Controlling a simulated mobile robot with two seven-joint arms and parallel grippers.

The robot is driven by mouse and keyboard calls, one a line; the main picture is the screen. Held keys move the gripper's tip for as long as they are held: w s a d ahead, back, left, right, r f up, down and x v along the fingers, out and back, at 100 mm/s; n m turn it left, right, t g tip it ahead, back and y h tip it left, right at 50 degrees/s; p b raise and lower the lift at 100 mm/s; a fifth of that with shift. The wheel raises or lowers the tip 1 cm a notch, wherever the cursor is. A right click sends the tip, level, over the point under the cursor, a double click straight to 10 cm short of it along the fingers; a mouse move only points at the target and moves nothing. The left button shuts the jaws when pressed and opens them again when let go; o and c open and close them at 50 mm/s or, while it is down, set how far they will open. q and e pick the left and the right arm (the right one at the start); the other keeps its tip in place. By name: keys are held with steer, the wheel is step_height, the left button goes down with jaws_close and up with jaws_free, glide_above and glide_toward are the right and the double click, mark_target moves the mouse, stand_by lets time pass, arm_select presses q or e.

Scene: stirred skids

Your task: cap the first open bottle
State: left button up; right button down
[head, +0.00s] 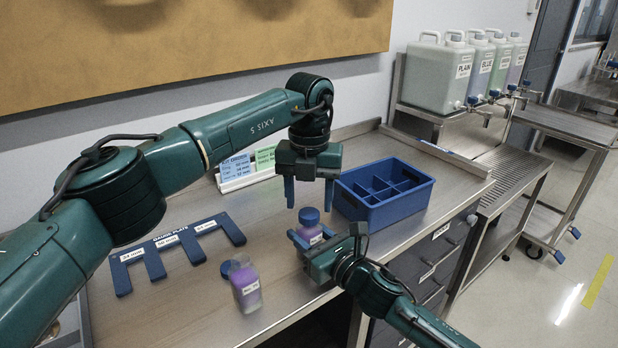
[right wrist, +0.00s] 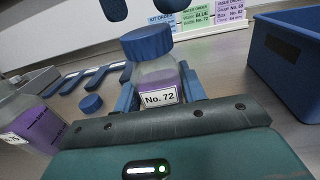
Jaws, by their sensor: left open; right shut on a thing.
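A bottle of purple liquid (head: 312,236), labelled No. 72 in the right wrist view (right wrist: 158,82), stands upright between the fingers of my right gripper (head: 314,248), which is shut on it. A blue cap (head: 309,216) sits on its mouth, slightly tilted in the right wrist view (right wrist: 147,42); I cannot tell if it is tight. My left gripper (head: 310,200) is open and empty, fingers down, just above the cap. A second purple bottle (head: 245,286) stands uncapped to the left, with a loose blue cap (head: 226,269) on the bench beside it.
A blue divided crate (head: 372,216) stands right of the held bottle. A dark blue gauge plate (head: 182,236) lies on the bench at left. Blue and green cards stand in a white holder (head: 232,182) at the back. Labelled jugs (head: 440,75) stand on a far shelf.

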arm_select(q)
steer(key=shift+f, duration=1.25)
steer(key=shift+c, duration=0.3)
steer(key=c, duration=0.9)
steer(key=m, duration=0.3)
steer(key=shift+m, duration=0.3)
steer(key=shift+c, duration=0.2)
steer(key=m, duration=0.5)
steer(key=o, duration=1.2)
steer(key=shift+c, duration=0.2)
step_height(320, 180, up, 12)
